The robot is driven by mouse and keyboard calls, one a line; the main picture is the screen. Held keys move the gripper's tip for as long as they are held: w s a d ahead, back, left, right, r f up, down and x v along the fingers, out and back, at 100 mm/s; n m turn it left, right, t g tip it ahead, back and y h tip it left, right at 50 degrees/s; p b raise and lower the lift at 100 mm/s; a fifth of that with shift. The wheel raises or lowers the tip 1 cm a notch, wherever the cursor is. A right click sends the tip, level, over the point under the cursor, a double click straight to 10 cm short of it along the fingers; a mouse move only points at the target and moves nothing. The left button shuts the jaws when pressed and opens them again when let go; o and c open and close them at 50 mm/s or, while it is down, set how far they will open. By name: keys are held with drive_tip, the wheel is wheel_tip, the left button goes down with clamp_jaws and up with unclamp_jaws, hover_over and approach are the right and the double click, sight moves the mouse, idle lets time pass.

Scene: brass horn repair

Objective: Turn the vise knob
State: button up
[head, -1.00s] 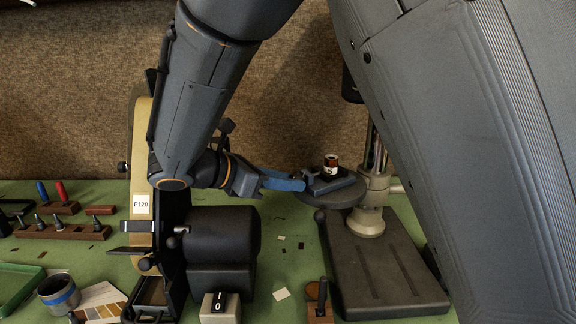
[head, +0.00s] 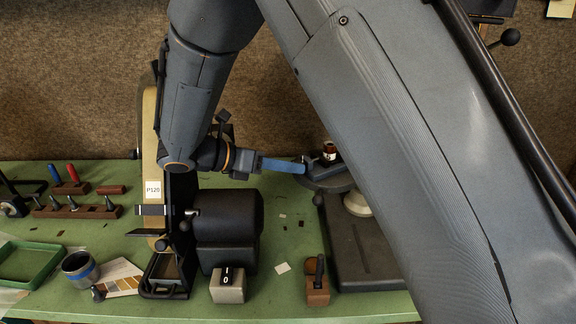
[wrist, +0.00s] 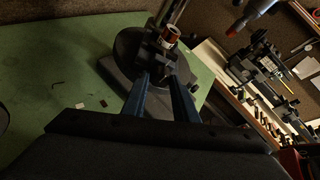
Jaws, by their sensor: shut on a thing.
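The small dark vise (head: 326,169) sits on the round table of the drill press, mostly in front of its column, with a small labelled brown and white cylinder (head: 329,151) upright on it. The vise also shows in the wrist view (wrist: 153,56). My gripper (head: 303,167) reaches in from the left with its blue fingers level, tips at the near end of the vise. In the wrist view, my gripper (wrist: 160,78) has its two fingertips on either side of the vise's end, shut on the knob. The knob itself is hidden between the tips.
A belt sander (head: 228,222) marked P120 stands left of the press on the green bench (head: 270,255). A switch box (head: 228,286), a wooden block (head: 317,285), a cup (head: 80,268) and a green tray (head: 28,264) lie in front. My arm covers the press's right side.

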drive_tip(key=o, duration=0.8)
drive_tip(key=shift+a, duration=0.1)
drive_tip(key=shift+b+v, duration=1.6)
drive_tip(key=shift+v, duration=2.25)
